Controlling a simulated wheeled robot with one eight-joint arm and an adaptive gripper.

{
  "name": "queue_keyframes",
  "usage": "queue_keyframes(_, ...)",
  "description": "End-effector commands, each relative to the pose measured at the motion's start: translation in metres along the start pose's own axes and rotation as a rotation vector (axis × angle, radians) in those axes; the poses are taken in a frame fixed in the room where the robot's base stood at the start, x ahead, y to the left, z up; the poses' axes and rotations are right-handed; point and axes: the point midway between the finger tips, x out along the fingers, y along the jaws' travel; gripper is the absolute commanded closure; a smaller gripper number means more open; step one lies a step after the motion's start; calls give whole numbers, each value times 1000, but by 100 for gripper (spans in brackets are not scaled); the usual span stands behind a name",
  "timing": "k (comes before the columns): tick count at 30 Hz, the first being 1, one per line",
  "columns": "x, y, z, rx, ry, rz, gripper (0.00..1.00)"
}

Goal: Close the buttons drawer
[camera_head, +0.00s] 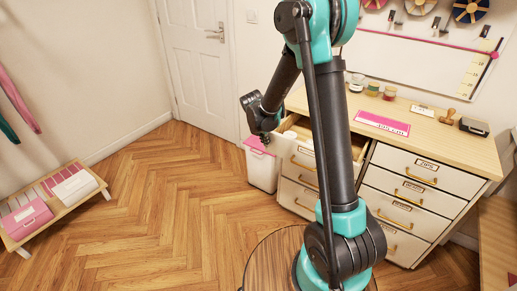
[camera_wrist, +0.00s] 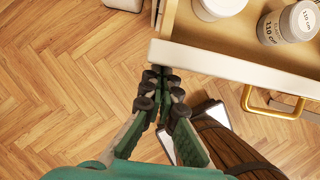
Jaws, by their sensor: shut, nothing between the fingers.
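One drawer (camera_head: 302,157) stands pulled out at the top of the cabinet's left column, partly hidden behind my arm. I cannot read its label. In the wrist view its pale front (camera_wrist: 235,65) runs across the upper right, with a brass handle (camera_wrist: 272,108) and white round tubs (camera_wrist: 290,22) inside. My gripper (camera_head: 266,138) hangs at the left end of that drawer in the head view. In the wrist view my gripper (camera_wrist: 162,76) is shut and empty, its fingertips close to the left corner of the drawer front. Whether they touch it is unclear.
Shut drawers (camera_head: 408,190) fill the cabinet's right column. A white bin with a pink lid (camera_head: 262,170) stands by the cabinet's left side. A round wooden top (camera_head: 262,265) lies near my arm's base. A low bench (camera_head: 52,205) stands far left; the floor between is clear.

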Motion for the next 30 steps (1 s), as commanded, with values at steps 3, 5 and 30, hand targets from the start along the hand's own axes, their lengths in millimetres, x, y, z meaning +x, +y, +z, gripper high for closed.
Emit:
queue_keyframes(3,14,-1,34,6,-1,-1,100)
queue_keyframes(5,20,-1,50,6,-1,-1,100)
queue_keyframes(30,73,0,183,0,-1,0,100)
